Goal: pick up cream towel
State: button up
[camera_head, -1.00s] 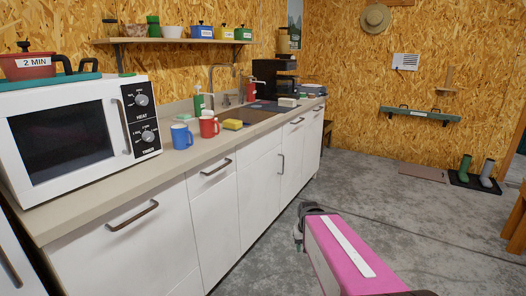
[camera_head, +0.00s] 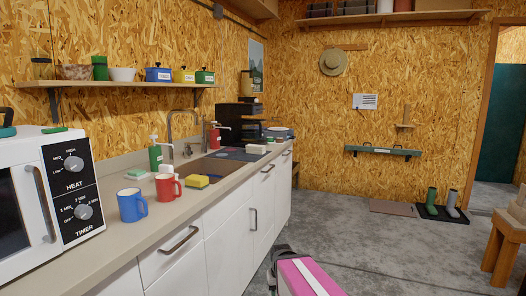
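I cannot pick out the cream towel for certain. A small pale, block-like thing (camera_head: 256,149) lies on the counter right of the sink and may be a folded cloth. Another pale thing (camera_head: 517,211) lies on a wooden stool at the right edge, partly cut off. My pink and white arm shows at the bottom centre. The dark end near it, where my gripper (camera_head: 279,258) seems to be, is low over the floor in front of the cabinets, far from both pale things. Its fingers cannot be made out.
The counter (camera_head: 105,249) holds a microwave (camera_head: 45,200), a blue mug (camera_head: 132,205), a red mug (camera_head: 167,187), a yellow sponge (camera_head: 196,182), a sink and a coffee machine (camera_head: 240,128). Boots (camera_head: 432,201) stand by the back wall. The concrete floor ahead is mostly clear.

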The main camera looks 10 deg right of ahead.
aim_at(252, 149)
jog(key=i+l+u, duration=0.1)
jog(key=i+l, duration=0.3)
jog(key=i+l+u, duration=0.1)
jog(key=i+l, duration=0.25)
jog(key=l, duration=0.15)
jog(key=i+l+u, duration=0.1)
jog(key=i+l, duration=0.25)
jog(key=l, duration=0.2)
